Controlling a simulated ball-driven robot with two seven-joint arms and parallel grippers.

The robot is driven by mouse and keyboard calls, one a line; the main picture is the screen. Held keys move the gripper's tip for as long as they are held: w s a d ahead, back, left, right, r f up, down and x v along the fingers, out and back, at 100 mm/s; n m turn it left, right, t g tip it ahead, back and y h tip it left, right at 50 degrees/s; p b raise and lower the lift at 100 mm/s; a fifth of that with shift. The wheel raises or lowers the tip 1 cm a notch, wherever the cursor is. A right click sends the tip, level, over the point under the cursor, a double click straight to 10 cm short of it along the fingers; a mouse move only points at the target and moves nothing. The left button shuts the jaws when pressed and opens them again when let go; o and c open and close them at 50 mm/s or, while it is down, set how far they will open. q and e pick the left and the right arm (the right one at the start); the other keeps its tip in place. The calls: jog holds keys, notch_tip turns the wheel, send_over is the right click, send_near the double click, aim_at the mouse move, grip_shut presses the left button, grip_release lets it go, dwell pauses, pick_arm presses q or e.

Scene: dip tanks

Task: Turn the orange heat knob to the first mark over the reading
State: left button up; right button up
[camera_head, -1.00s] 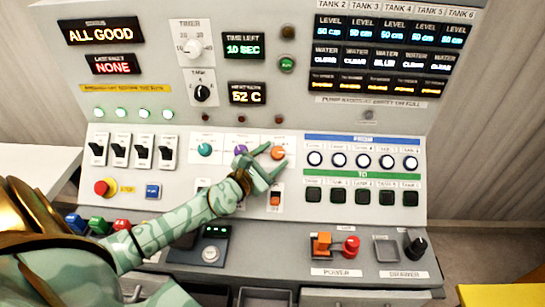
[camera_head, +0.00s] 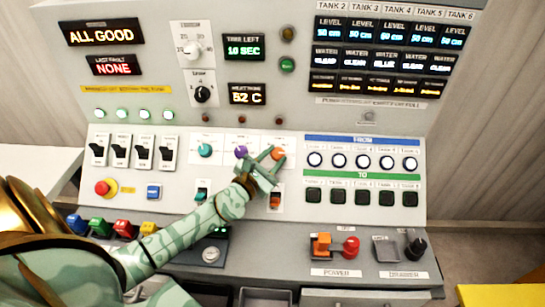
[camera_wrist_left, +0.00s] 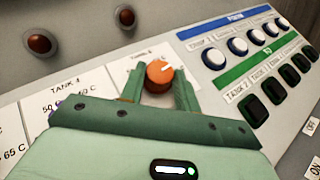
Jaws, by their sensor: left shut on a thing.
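The orange heat knob (camera_head: 278,153) is the rightmost of three round knobs on the sloped panel. The reading display (camera_head: 247,95) shows 52 C in yellow. My right gripper is not in view.
A teal knob (camera_head: 205,150) and a purple knob (camera_head: 241,152) sit left of the orange one. Round blue-ringed buttons (camera_head: 338,160) stand to the right. The panel above the knob is mostly clear.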

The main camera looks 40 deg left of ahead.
pick_arm(q)
jog(key=n+y, duration=0.3)
jog(key=shift+d+f+n+t, duration=0.15)
jog(key=shift+d+n+t, duration=0.15)
jog(key=n+y+b, duration=0.1)
jog(key=n+y, duration=0.1)
jog(key=y, duration=0.1)
jog(key=shift+d+f+n, duration=0.1)
jog(key=shift+n, duration=0.2)
jog(key=n+g+y, duration=0.1)
jog(key=n+y+b, duration=0.1)
jog(key=n+y, duration=0.1)
jog(key=n+g+y, duration=0.1)
jog(key=n, duration=0.1)
jog(key=shift+w+d+f+g+y+b, duration=0.1)
jog(key=shift+w+d+g+y+b, duration=0.1)
jog(key=shift+d+g+y+b, duration=0.15)
jog(key=shift+w+n+g+y+b, duration=0.1)
jog(key=shift+n+g+y+b, duration=0.8)
jog(key=shift+n+y, duration=0.75)
jog(key=shift+r+n+g, duration=0.2)
jog(key=shift+n+g, duration=0.15)
jog(key=shift+n, duration=0.2)
jog(key=o, duration=1)
jog(key=shift+d, duration=0.1)
